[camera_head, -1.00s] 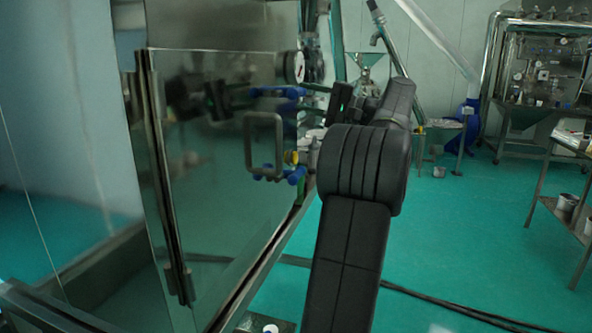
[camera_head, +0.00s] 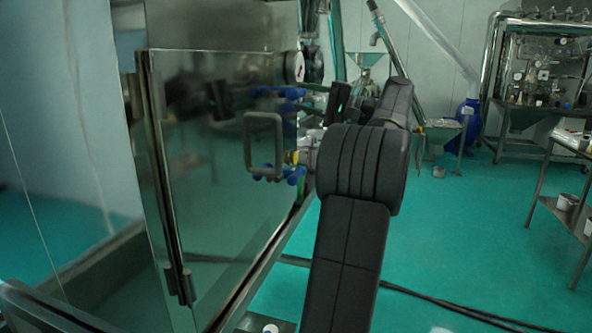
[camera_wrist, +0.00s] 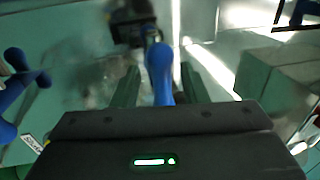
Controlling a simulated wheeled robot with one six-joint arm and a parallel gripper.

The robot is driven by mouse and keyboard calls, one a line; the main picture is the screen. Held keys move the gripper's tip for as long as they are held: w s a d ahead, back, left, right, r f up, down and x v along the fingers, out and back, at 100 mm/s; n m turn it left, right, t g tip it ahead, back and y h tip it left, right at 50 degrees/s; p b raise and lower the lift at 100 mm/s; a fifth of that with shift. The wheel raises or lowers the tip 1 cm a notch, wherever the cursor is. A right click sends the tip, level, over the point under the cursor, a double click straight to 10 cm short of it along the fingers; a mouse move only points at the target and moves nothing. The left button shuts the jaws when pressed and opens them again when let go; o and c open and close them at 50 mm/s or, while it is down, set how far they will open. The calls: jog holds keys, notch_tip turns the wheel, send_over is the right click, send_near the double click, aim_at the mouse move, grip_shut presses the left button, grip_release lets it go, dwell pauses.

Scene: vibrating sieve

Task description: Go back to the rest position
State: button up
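My gripper shows in the wrist view (camera_wrist: 160,85) with its two dark fingers spread apart. A blue handle (camera_wrist: 160,68) shows between the fingers, with a gap on each side; I cannot tell how far it lies from them in depth. More blue knobs (camera_wrist: 14,95) are at the left edge of that view. In the head view my dark arm rises in the middle, and the gripper body with a small green light points left towards the steel machine (camera_head: 215,220). The fingertips are unclear there.
A square metal door handle (camera_head: 248,145) and a pressure gauge (camera_head: 294,67) are on the machine, close to my arm. A steel table (camera_head: 560,208) stands at the right, and a hopper (camera_head: 367,62) at the back. Green floor to the right is mostly clear; dark cables cross it.

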aim_at(297, 91)
jog(key=x, duration=0.3)
jog(key=shift+a+r, duration=0.15)
jog(key=shift+a, duration=0.25)
jog(key=shift+w+r+m+p, duration=0.15)
jog(key=shift+r+m+p, duration=0.05)
jog(key=shift+m+p, duration=0.45)
jog(key=shift+d+r+m+t+p, duration=0.2)
jog(key=shift+m+t+p, duration=0.2)
jog(key=shift+m, duration=0.45)
jog(key=shift+a+m+t+p, duration=0.1)
jog(key=shift+m+t+p, duration=0.2)
jog(key=shift+m, duration=0.6)
